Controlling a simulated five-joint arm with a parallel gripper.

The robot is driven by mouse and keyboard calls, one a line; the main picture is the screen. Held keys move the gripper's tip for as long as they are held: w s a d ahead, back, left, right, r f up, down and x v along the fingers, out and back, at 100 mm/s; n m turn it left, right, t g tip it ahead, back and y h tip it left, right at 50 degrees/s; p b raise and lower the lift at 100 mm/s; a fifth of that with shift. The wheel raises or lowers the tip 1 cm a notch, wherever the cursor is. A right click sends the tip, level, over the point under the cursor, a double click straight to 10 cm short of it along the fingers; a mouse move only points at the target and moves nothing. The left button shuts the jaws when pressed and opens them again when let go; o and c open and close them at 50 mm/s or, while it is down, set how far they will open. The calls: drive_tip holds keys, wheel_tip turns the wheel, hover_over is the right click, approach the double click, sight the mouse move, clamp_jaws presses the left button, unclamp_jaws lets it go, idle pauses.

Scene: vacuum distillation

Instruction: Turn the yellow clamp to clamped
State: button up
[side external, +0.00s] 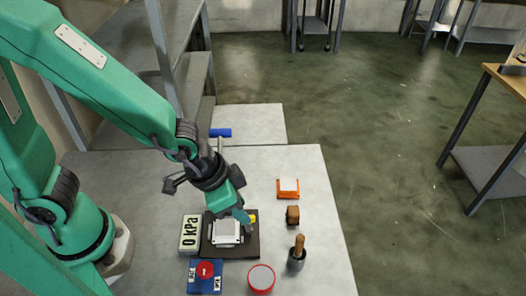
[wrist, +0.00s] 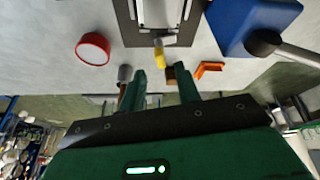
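The yellow clamp (side external: 252,217) is a small yellow piece at the right edge of a dark base plate (side external: 242,249) that carries a white block (side external: 227,232). In the wrist view the yellow clamp (wrist: 159,58) hangs at the plate's near edge, on a short grey stem. My gripper (side external: 246,221) is low over the plate, close beside the clamp. In the wrist view my gripper (wrist: 163,78) is open, with the clamp just beyond and between its two green fingers. I cannot tell whether a finger touches it. Part of the plate is hidden behind my gripper in the side view.
Left of the plate is a 0 kPa display (side external: 190,233). In front are a blue panel with a red knob (side external: 206,268) and a red-rimmed dish (side external: 261,278).

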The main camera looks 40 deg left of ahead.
sight(251, 216)
drive_tip(key=shift+v, duration=2.2)
drive_tip(key=w+d+g+y, duration=0.2)
drive_tip(key=w+g, duration=0.1)
drive_tip(key=shift+w+d+f, duration=0.1)
drive_tip(key=shift+w+d, duration=0.05)
drive_tip(key=shift+w+d+g+y, duration=0.4)
drive_tip(key=shift+w+g+y, duration=0.35)
drive_tip(key=shift+g, duration=0.3)
drive_tip(key=shift+w+d+g+y, duration=0.4)
drive_tip(key=shift+w+g+y, duration=0.15)
drive_tip(key=shift+g+y, duration=0.4)
drive_tip(key=shift+x, duration=3.85)
drive_tip(key=shift+s+d, duration=0.1)
drive_tip(key=shift+s, duration=0.05)
